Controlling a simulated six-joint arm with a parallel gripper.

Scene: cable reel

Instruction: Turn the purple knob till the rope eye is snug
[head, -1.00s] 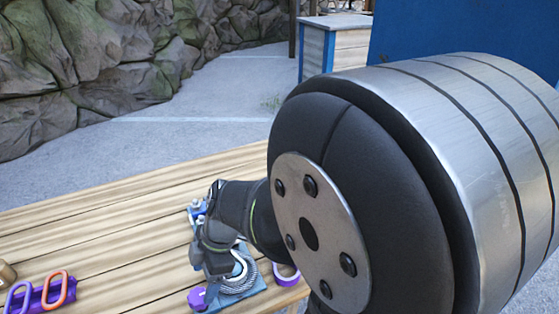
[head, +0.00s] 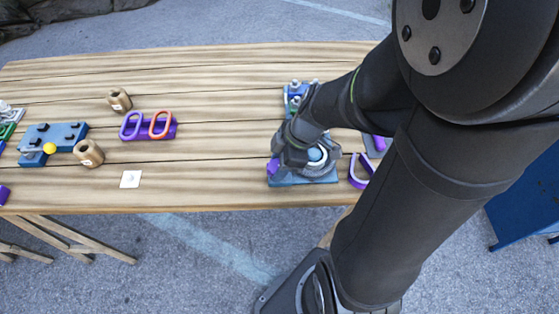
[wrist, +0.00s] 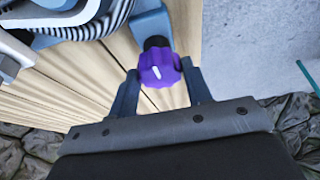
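The purple knob (wrist: 160,69) has a scalloped rim and a white mark pointing down and slightly left in the wrist view. It sits on a dark shaft at the reel's blue base; in the head view the knob (head: 272,167) shows at the base's left edge. My gripper (wrist: 163,76) is open, with one finger on each side of the knob and a gap visible at both sides. Black-and-white rope (wrist: 88,24) is wound on the reel at the wrist view's upper left. I cannot make out the rope eye; my gripper (head: 288,158) and arm cover much of the reel in the head view.
A purple ring (head: 358,172) lies right of the reel.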

